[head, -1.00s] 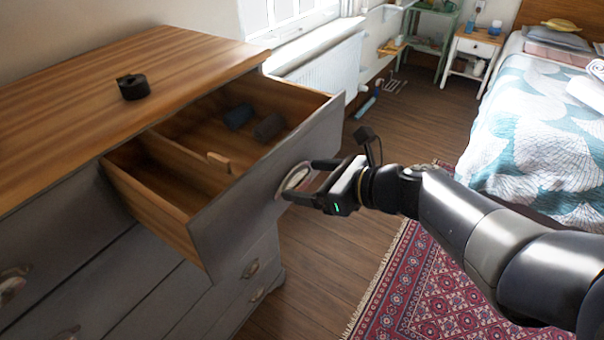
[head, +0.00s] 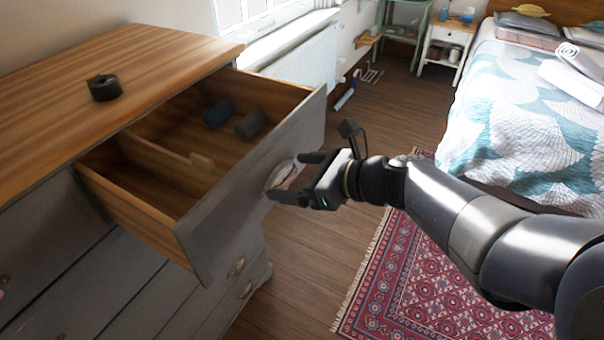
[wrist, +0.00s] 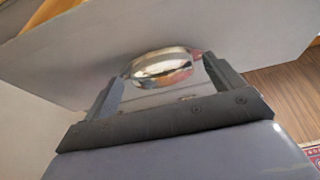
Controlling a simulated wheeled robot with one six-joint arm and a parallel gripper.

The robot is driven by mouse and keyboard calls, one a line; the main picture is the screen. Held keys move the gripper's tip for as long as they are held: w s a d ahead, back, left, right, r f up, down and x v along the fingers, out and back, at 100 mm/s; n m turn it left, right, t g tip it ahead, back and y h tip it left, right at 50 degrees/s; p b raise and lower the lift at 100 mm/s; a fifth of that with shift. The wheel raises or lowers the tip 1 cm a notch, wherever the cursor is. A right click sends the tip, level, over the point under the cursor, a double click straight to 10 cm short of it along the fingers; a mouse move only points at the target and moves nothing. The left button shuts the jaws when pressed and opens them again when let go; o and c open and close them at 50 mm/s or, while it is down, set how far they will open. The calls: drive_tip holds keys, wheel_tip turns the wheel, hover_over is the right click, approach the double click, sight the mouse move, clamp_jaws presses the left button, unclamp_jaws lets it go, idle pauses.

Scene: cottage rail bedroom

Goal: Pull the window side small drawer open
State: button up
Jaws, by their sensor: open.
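The window side small drawer (head: 222,210) is the top drawer of the grey dresser, nearest the window, and it stands well out of the dresser. Its wooden inside shows a divider, with a blue roll (head: 218,114) and a dark grey roll (head: 251,125) in the far part. Its shiny cup handle (head: 279,178) is on the grey front. My gripper (head: 285,177) is open at the handle, one finger on either side of it. In the wrist view the handle (wrist: 162,67) sits between the spread fingertips; I cannot tell whether they touch it.
The dresser top (head: 150,65) is wood and carries a black round object (head: 104,88). A patterned red rug (head: 430,275) lies on the floor to the right. A bed (head: 530,120) stands beyond it. Bare floor (head: 325,220) lies beside the drawer front.

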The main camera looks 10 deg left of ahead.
drive_tip(key=v, duration=1)
drive_tip(key=shift+s+d+r, duration=0.15)
drive_tip(key=shift+s+d, duration=0.1)
drive_tip(key=shift+d, duration=0.05)
drive_tip(key=shift+x, duration=5.6)
drive_tip(key=shift+w+r, duration=0.1)
